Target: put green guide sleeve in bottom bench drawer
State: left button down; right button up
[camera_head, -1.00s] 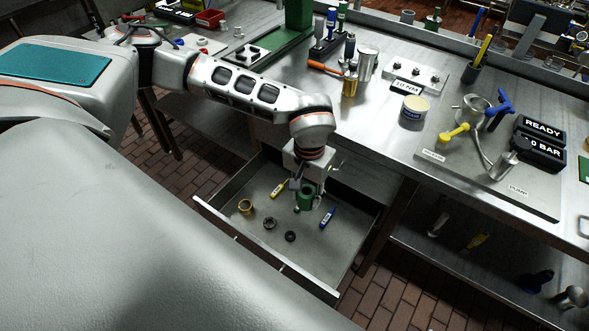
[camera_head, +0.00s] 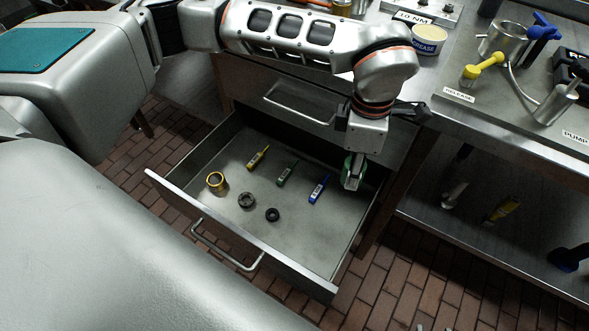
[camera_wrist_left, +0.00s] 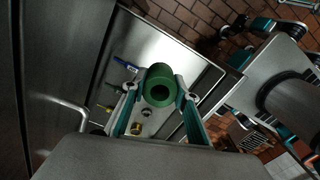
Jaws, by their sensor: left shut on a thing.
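My left gripper (camera_head: 352,172) is shut on the green guide sleeve (camera_wrist_left: 160,86). In the left wrist view the sleeve sits between the two fingers, its round bore facing the camera. In the head view the sleeve shows only as a green edge, mostly hidden by the gripper. The open bottom bench drawer (camera_head: 300,240) lies below, and the gripper is over its right rear part. I cannot tell the exact height of the sleeve above the drawer floor. My right gripper is not in view.
In the drawer lie a brass ring (camera_head: 216,182), two dark rings (camera_head: 246,200), and yellow, green (camera_head: 287,174) and blue (camera_head: 318,189) markers. The drawer's front middle is clear. A closed drawer with a handle (camera_head: 298,108) is above. A lower shelf (camera_head: 480,215) is at right.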

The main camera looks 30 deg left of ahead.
aim_at(340, 223)
pick_arm(q)
jog(key=shift+d+f+n, duration=0.3)
jog(key=shift+f+n, duration=0.15)
jog(key=shift+n, duration=0.05)
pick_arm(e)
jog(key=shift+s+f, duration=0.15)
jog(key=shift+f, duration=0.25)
